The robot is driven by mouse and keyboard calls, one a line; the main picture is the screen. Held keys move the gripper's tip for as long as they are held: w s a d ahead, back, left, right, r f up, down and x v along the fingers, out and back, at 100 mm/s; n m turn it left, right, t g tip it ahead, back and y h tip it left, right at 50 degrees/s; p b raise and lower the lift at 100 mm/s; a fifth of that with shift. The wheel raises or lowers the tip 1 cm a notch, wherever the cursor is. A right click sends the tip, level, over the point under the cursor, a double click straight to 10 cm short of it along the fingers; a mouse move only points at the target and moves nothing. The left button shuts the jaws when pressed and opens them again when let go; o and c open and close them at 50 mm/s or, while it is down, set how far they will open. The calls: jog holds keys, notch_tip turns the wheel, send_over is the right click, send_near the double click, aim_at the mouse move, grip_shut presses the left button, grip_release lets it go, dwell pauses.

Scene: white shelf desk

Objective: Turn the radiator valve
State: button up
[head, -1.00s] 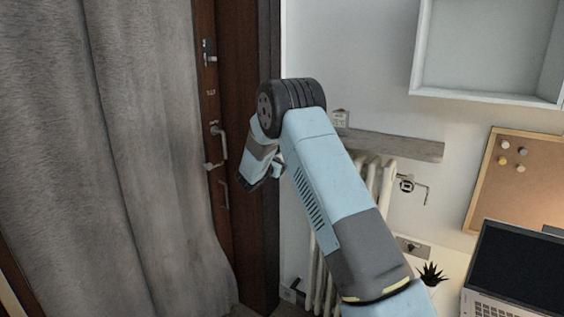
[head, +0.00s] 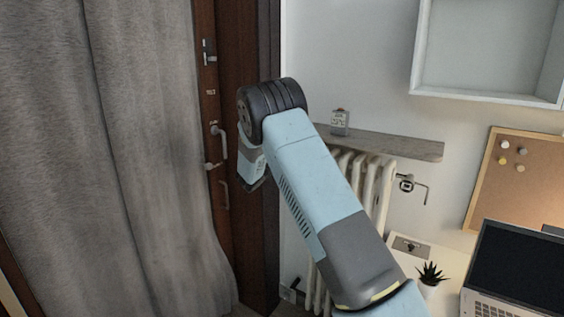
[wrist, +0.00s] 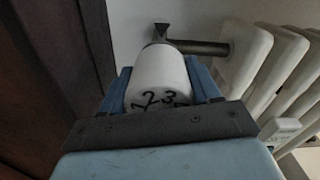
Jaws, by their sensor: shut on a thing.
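The radiator valve (wrist: 160,75) is a white round knob with black numbers, 2 and 3 among them, in the middle of the wrist view. A metal pipe joins it to the white radiator (wrist: 258,60) on the right. The blue fingers of my gripper (wrist: 160,88) are on either side of the knob, shut on it. In the head view the radiator (head: 372,185) stands against the wall, partly behind my arm. The valve and my fingertips are hidden there by my wrist.
A wooden shelf (head: 388,143) runs over the radiator with a small device (head: 340,122) on it. A dark brown door (head: 225,150) and grey curtain (head: 110,150) are left of my arm. A laptop (head: 515,270) and plant (head: 430,280) stand on the desk at right.

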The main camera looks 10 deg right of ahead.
jog(key=shift+a+n, duration=0.1)
jog(key=shift+n, duration=1.8)
jog(key=shift+f, duration=0.1)
jog(key=o, duration=1)
jog(key=shift+o, duration=0.2)
jog(key=v, duration=1.3)
jog(key=shift+s+a, duration=0.2)
jog(key=shift+a, duration=0.05)
